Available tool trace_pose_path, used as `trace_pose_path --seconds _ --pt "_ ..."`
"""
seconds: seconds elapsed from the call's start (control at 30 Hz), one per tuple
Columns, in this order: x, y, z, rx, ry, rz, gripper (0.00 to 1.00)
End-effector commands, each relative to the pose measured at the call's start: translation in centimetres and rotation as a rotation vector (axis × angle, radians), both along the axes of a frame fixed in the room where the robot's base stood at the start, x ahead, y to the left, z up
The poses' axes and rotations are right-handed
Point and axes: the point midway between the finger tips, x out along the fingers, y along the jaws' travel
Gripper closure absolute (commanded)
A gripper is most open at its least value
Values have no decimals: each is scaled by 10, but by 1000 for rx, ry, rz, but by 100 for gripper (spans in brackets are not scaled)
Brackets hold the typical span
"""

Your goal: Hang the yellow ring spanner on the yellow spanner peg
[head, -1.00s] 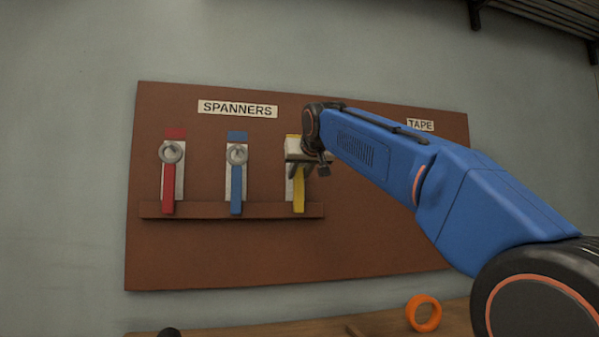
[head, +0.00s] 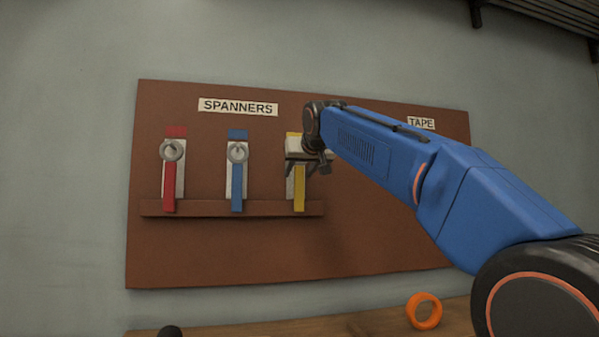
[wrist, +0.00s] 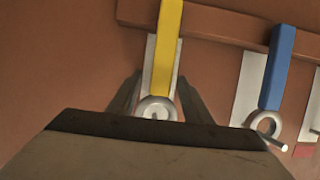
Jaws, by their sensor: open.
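The yellow ring spanner (head: 299,190) hangs against the brown board in line with the red and blue spanners, its handle pointing down. My gripper (head: 308,168) is in front of its upper part and hides the ring in the head view. In the wrist view the yellow spanner (wrist: 166,45) shows upside down, with its grey ring (wrist: 155,108) around the end of the yellow spanner peg (wrist: 155,115). My gripper (wrist: 158,98) is open, with one finger on each side of the ring and visible gaps between.
The red spanner (head: 169,185) and blue spanner (head: 237,185) hang on their pegs to the left. A brown ledge (head: 270,209) crosses the board behind the handles. An orange tape roll (head: 424,311) stands on the bench (head: 300,330).

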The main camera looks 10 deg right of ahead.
Motion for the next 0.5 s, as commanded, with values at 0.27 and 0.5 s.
trace_pose_path --seconds 0.27,0.5 --pt "-23 0 9 0 -2 1 55" --pt "-67 0 25 0 -3 1 55"
